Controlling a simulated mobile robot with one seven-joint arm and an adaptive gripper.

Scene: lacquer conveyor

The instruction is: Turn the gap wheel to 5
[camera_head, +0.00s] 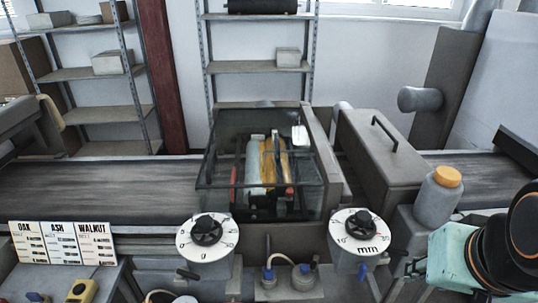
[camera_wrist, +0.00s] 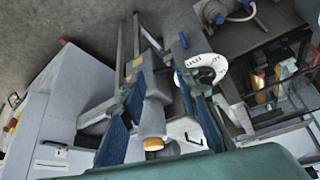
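The white dial marked "mm" (camera_head: 366,249), with a black knob (camera_head: 360,224) at its centre, is at the front right of the machine in the head view. I take it as the gap wheel. Its other numbers are too small to read surely. Part of a white dial (camera_wrist: 207,66) shows in the wrist view, partly behind a finger. A second white dial (camera_head: 190,245) with a black knob sits to the left. My gripper (camera_wrist: 160,45) is open and empty, its blue-padded fingers apart. In the head view only my teal arm shows at lower right.
A grey bottle with an orange cap (camera_head: 437,200) stands right of the mm dial; its cap shows between my fingers in the wrist view (camera_wrist: 153,144). A glass-covered box (camera_head: 222,165) is over the conveyor. Species cards (camera_head: 62,243) lie at left.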

